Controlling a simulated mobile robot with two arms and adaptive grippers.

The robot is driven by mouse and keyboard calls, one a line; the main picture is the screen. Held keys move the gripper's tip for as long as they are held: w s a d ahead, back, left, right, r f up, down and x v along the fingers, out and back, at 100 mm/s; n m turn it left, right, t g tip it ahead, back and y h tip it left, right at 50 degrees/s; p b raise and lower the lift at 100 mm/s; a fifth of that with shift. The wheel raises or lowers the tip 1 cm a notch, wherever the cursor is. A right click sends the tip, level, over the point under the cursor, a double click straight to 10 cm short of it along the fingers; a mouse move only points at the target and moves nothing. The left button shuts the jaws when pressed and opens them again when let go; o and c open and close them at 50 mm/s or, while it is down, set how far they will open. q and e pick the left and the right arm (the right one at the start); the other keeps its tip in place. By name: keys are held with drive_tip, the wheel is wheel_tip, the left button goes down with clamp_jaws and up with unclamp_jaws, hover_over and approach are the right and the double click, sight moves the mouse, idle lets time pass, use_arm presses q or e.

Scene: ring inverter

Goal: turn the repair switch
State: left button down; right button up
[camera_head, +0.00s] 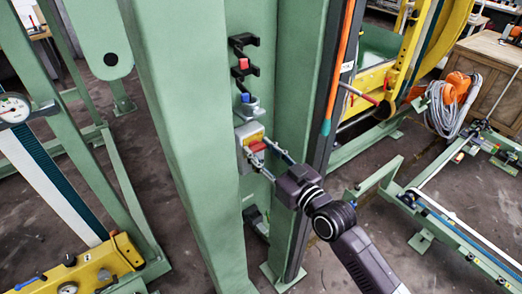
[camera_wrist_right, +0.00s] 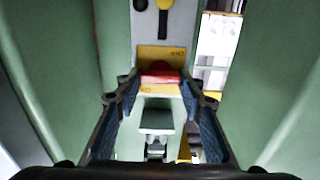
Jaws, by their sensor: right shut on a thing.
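The repair switch is a red knob (camera_head: 257,146) on a yellow plate fixed to a small grey box on the green column. In the right wrist view the red knob (camera_wrist_right: 160,76) sits between my fingertips, with the yellow plate (camera_wrist_right: 160,54) behind it. My right gripper (camera_head: 263,156) reaches in from the lower right, and its fingers are shut on the red knob. The fingers (camera_wrist_right: 158,84) show on both sides of it in the wrist view. The knob's contact faces are partly hidden by the fingertips. My left gripper is not in view.
Above the switch, a blue button (camera_head: 245,97) and a red button (camera_head: 243,63) with black brackets are mounted on the column. Green column walls (camera_head: 205,150) stand close on both sides. An orange and dark vertical strip (camera_head: 335,70) runs right of the gripper.

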drive_tip(key=shift+m, duration=0.4)
drive_tip(key=m+p, duration=0.1)
drive_tip(key=m, duration=0.1)
drive_tip(key=shift+m, duration=0.4)
drive_tip(key=m+p, duration=0.1)
drive_tip(key=m, duration=0.3)
drive_tip(key=shift+w+d+m, duration=0.1)
drive_tip(key=shift+d+m, duration=0.05)
drive_tip(key=shift+m, duration=0.15)
drive_tip(key=m, duration=0.5)
drive_tip(key=shift+f+p, duration=0.1)
drive_tip(key=shift+p, duration=0.25)
drive_tip(key=m, duration=0.4)
drive_tip(key=shift+f+m, duration=0.1)
drive_tip(key=shift+m, duration=0.2)
drive_tip(key=shift+p, duration=0.3)
drive_tip(key=o, duration=1.2)
drive_tip(key=shift+c, duration=0.2)
